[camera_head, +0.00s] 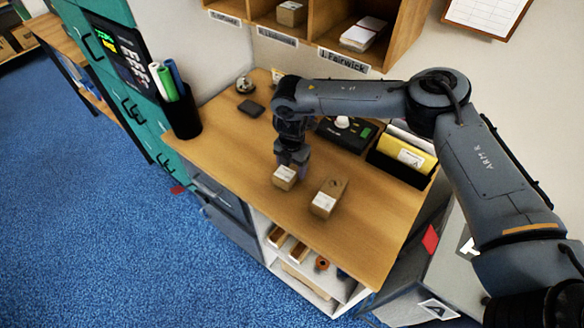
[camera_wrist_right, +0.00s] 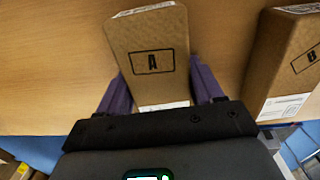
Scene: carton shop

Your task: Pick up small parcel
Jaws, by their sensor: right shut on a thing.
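The small parcel (camera_head: 284,178), a brown carton with a white label, is at the front part of the wooden counter. In the right wrist view it (camera_wrist_right: 150,42) bears a boxed letter A. My right gripper (camera_head: 291,160) is above it and shut on it, with one purple finger (camera_wrist_right: 160,82) on each side. I cannot tell whether the parcel touches the counter. A larger carton (camera_head: 327,198) stands to its right, apart from it; in the right wrist view it (camera_wrist_right: 284,62) is marked B. My left gripper is not in view.
A pen cup (camera_head: 185,117) and a bell (camera_head: 244,84) are on the counter's left. A black device (camera_head: 342,135) and a file holder (camera_head: 405,158) are behind the parcels. Pigeonholes (camera_head: 318,31) hang above. The counter's front edge is near; its left front is clear.

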